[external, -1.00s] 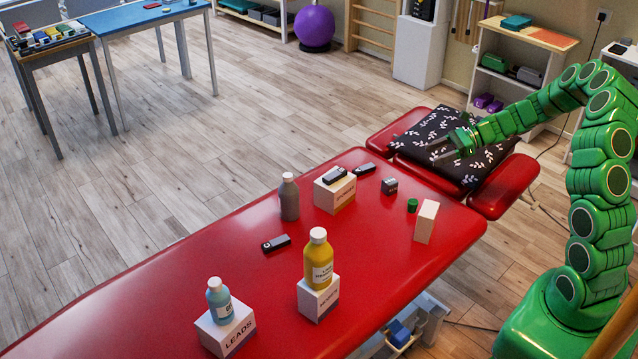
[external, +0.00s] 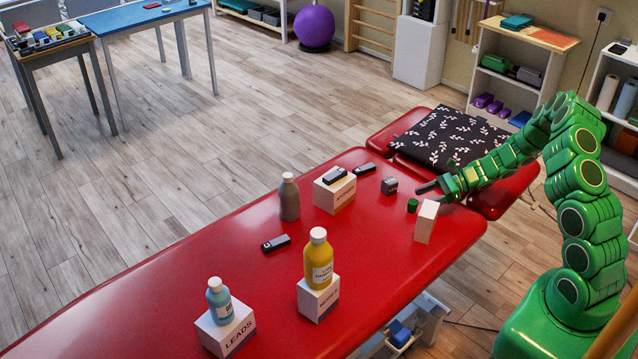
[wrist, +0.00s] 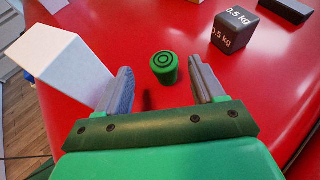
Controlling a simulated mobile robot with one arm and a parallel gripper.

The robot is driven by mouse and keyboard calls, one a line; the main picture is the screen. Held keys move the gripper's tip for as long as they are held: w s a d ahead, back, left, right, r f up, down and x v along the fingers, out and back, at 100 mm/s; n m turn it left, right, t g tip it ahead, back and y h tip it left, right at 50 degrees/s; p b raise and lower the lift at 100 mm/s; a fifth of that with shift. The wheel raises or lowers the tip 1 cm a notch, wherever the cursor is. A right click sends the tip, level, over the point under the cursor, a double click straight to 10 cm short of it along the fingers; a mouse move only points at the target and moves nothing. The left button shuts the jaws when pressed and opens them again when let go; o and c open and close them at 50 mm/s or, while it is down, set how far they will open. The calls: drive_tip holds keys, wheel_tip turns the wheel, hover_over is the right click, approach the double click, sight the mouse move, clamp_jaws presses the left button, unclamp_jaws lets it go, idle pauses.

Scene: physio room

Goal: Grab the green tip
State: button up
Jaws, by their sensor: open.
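The green tip (external: 412,205) is a small dark green cylinder standing upright on the red treatment table (external: 237,262). In the wrist view the green tip (wrist: 164,66) shows ringed circles on its top. It sits just beyond and between the two grey fingers, nearer the right one. My gripper (wrist: 160,88) is open and empty, with a gap between each finger and the tip. In the external view my gripper (external: 428,188) is at the tip's upper right, close to it.
A white block (external: 427,222) stands close beside the tip; in the wrist view the block (wrist: 65,68) is near the left finger. A dark 0.5 kg cube (wrist: 233,32) is on the other side. Bottles and labelled boxes stand farther along the table.

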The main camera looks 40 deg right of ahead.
sight(409, 204)
drive_tip(key=shift+d+f+x, duration=0.1)
drive_tip(key=shift+f+x, duration=0.05)
drive_tip(key=shift+x, duration=1.5)
drive_tip(key=shift+d+f+x, duration=0.1)
drive_tip(key=shift+f+x, duration=0.05)
drive_tip(key=shift+x, duration=1.5)
drive_tip(key=shift+w, duration=0.1)
drive_tip(key=c, duration=1)
drive_tip(key=shift+c, duration=0.2)
